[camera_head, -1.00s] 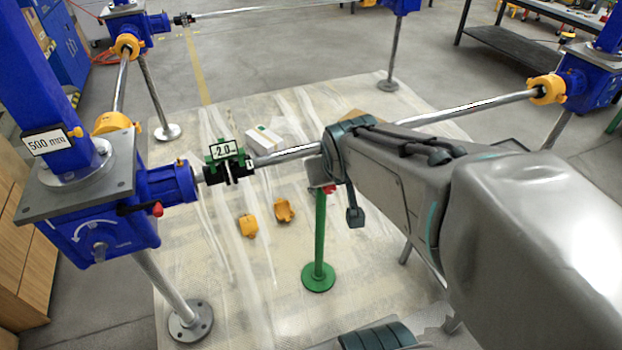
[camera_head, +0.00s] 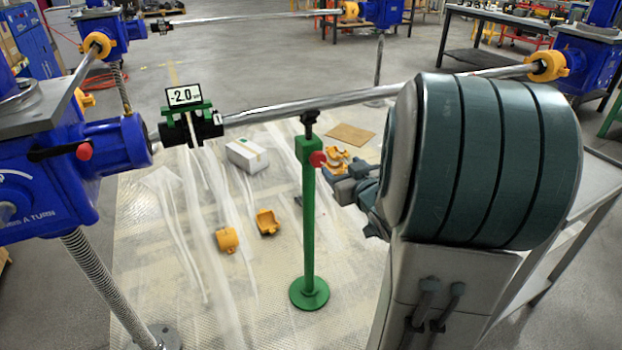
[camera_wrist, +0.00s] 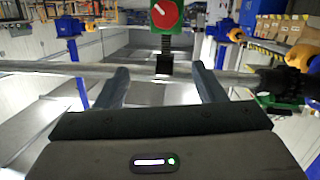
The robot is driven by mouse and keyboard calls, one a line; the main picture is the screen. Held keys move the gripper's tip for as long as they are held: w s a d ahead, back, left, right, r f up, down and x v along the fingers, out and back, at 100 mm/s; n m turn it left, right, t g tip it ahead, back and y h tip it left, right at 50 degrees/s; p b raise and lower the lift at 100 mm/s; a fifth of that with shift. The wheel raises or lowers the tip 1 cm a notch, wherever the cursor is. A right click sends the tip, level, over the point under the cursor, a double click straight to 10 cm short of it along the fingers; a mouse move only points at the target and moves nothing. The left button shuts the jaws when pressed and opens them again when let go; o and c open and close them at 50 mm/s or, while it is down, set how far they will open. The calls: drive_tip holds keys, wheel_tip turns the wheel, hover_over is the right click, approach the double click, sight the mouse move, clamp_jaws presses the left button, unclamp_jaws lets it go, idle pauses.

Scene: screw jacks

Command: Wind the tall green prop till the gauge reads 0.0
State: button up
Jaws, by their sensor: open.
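The tall green prop (camera_head: 308,230) stands upright on a round foot under the long grey shaft (camera_head: 300,106). It has a red knob (camera_head: 318,159) near its top and a black head (camera_head: 309,120) at or just below the shaft; contact is unclear. The gauge (camera_head: 184,97) on the shaft at left reads -2.0. My gripper is partly hidden by my arm, right of the prop in the head view. In the wrist view my gripper (camera_wrist: 160,80) is open, with nothing held; the red knob (camera_wrist: 166,14) and black head (camera_wrist: 165,63) show beyond the fingers.
Blue gearboxes (camera_head: 78,165) with yellow couplings (camera_head: 546,66) carry the shaft at both ends. Loose yellow guard pieces (camera_head: 228,239), a white box (camera_head: 246,155) and a brown sheet (camera_head: 350,134) lie on the floor covering.

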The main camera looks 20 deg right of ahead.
drive_tip(key=t+y+b, duration=0.2)
drive_tip(key=b, duration=0.3)
approach(320, 161)
drive_tip(key=w, duration=0.3)
drive_tip(key=w+b, duration=0.1)
drive_tip(key=w, duration=0.1)
drive_tip(key=w+b, duration=0.1)
drive_tip(key=w, duration=0.2)
drive_tip(key=shift+w+a, duration=0.25)
drive_tip(key=shift+w, duration=0.05)
drive_tip(key=shift+w+r, duration=0.15)
drive_tip(key=shift+w, duration=0.4)
drive_tip(key=c, duration=1)
